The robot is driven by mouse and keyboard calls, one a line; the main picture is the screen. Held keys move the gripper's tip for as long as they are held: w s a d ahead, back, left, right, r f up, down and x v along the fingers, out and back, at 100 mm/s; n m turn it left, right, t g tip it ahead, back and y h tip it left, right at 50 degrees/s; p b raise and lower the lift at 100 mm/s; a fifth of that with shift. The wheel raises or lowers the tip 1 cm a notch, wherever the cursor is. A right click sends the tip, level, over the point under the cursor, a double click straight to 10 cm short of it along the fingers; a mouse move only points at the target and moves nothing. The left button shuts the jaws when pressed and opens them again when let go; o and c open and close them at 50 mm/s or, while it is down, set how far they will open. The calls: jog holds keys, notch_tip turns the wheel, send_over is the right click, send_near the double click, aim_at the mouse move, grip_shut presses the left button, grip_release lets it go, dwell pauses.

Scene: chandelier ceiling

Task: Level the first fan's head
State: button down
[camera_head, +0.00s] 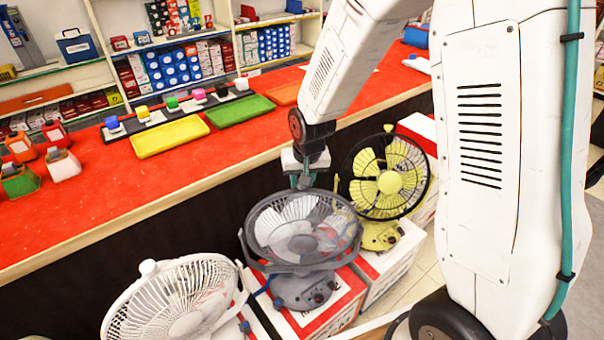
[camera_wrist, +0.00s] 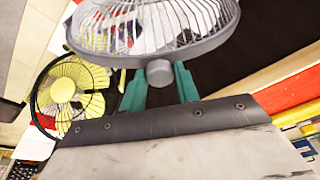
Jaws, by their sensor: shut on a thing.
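Three fans stand in a row on boxes. The grey fan (camera_head: 303,232) is in the middle, its head tilted back to face upward. My gripper (camera_head: 304,180) is at the far edge of this head. In the wrist view my teal fingers (camera_wrist: 157,74) are shut on the grey knob (camera_wrist: 160,73) at the edge of the grey fan's cage (camera_wrist: 205,38). The white fan (camera_head: 178,303) is at the front left, also tilted upward and partly cut off. The yellow fan (camera_head: 388,180) stands behind, more upright; it also shows in the wrist view (camera_wrist: 65,92).
A long red counter (camera_head: 100,200) runs behind the fans, holding a yellow tray (camera_head: 170,137), a green tray (camera_head: 240,110) and small coloured items. Stocked shelves (camera_head: 130,50) stand beyond it. The fans stand close together, with little room between them.

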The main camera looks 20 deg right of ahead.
jog(key=shift+s+a+f, duration=0.1)
jog(key=shift+s+a, duration=0.05)
jog(key=shift+s, duration=0.4)
jog(key=shift+s+a+f, duration=0.1)
jog(key=shift+s, duration=0.45)
jog(key=c, duration=1.1)
grip_release()
jog(key=shift+r, duration=0.1)
jog(key=shift+o, duration=0.2)
jog(key=shift+a, duration=0.1)
jog(key=shift+w, duration=0.1)
jog(key=shift+r, duration=0.25)
jog(key=v, duration=0.7)
jog(key=shift+r, duration=0.2)
